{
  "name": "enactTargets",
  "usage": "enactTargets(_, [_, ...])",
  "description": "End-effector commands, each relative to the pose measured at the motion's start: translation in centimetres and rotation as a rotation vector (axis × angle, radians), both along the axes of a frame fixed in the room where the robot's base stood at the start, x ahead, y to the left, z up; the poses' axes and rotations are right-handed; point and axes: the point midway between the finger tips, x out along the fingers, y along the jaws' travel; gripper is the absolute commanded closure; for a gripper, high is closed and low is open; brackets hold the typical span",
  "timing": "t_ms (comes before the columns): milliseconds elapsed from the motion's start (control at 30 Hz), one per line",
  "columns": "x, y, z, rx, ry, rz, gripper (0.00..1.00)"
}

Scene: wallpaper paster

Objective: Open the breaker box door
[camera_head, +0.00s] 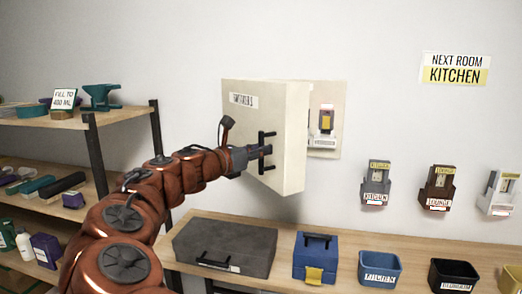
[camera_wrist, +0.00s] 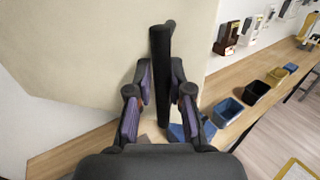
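The cream breaker box door (camera_head: 245,125) stands swung out from the wall in the head view, with a label near its top left. Behind its right edge, part of the box's back panel (camera_head: 337,100) and a yellow-and-dark breaker (camera_head: 326,121) show. The dark bar handle (camera_head: 266,137) is on the door's front. My gripper (camera_head: 256,153) is at the handle. In the wrist view, the fingers of my gripper (camera_wrist: 161,75) close on both sides of the handle (camera_wrist: 161,50), and the door (camera_wrist: 90,50) fills the upper left. The hinge is hidden.
A wooden counter (camera_head: 190,219) below holds a grey case (camera_head: 225,244), a blue toolbox (camera_head: 315,258) and bins (camera_head: 380,270). Several labelled switches (camera_head: 376,184) hang on the wall at right. Shelves (camera_head: 100,117) stand at left. The wall above the box is clear.

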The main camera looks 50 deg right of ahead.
Motion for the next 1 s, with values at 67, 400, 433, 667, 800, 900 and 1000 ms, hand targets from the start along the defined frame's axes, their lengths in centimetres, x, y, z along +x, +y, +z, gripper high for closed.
enactTargets(67, [0.0, 0.0, 0.0, 0.000, 0.000, 0.000, 0.71])
enactTargets(400, [-0.1, 0.0, 0.0, 0.000, 0.000, -0.002, 0.59])
enactTargets(433, [-0.1, 0.0, 0.0, 0.000, 0.000, -0.002, 0.59])
enactTargets(667, [0.0, 1.0, 0.0, 0.000, 0.000, -0.001, 0.59])
enactTargets(800, [0.1, 2.7, 0.0, 0.000, 0.000, -0.001, 0.59])
enactTargets(900, [0.3, 4.1, 0.0, 0.000, 0.000, 0.002, 0.59])
enactTargets(1000, [0.4, 5.5, 0.0, 0.000, 0.000, 0.002, 0.59])
